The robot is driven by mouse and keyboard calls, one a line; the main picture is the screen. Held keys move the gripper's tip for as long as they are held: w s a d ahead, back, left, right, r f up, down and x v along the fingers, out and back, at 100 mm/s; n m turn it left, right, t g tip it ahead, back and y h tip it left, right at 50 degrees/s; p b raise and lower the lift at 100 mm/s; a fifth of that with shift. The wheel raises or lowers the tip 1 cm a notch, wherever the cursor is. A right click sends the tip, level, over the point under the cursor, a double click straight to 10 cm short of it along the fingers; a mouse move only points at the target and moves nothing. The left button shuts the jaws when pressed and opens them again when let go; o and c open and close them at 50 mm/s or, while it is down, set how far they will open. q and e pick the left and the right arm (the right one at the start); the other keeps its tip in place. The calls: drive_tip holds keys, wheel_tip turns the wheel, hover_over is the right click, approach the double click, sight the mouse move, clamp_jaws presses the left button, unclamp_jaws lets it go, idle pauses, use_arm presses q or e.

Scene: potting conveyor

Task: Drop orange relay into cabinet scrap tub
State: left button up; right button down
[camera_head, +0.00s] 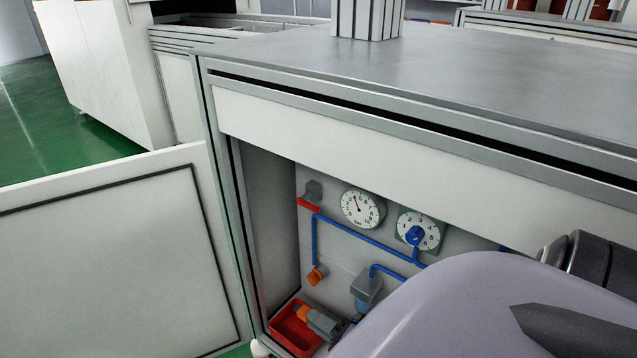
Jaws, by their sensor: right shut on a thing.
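The cabinet is open at the front under the grey worktop. The red scrap tub (281,328) is on the cabinet floor at lower left, partly covered by my gripper. My right gripper (308,316) reaches into the cabinet and is shut on a small orange piece, which I take to be the orange relay (302,312). The relay shows over the tub in the picture; I cannot tell its height above the tub floor. My right arm hides the lower right of the cabinet. My left gripper is not in view.
The open cabinet door (110,270) stands at left. On the back panel are a pressure gauge (362,209), a blue-knobbed dial (418,231), a red lever (309,204), blue pipes (362,238) and an orange fitting (317,275). The worktop (430,75) overhangs the opening.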

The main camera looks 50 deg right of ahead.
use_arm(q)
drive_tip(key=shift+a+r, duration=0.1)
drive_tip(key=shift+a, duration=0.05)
use_arm(e)
drive_tip(key=shift+f, duration=0.25)
drive_tip(key=c, duration=0.9)
unclamp_jaws()
use_arm(q)
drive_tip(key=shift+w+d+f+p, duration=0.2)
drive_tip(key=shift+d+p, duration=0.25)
drive_tip(key=shift+p, duration=0.25)
use_arm(e)
drive_tip(key=s, duration=0.7)
drive_tip(key=shift+d, duration=0.3)
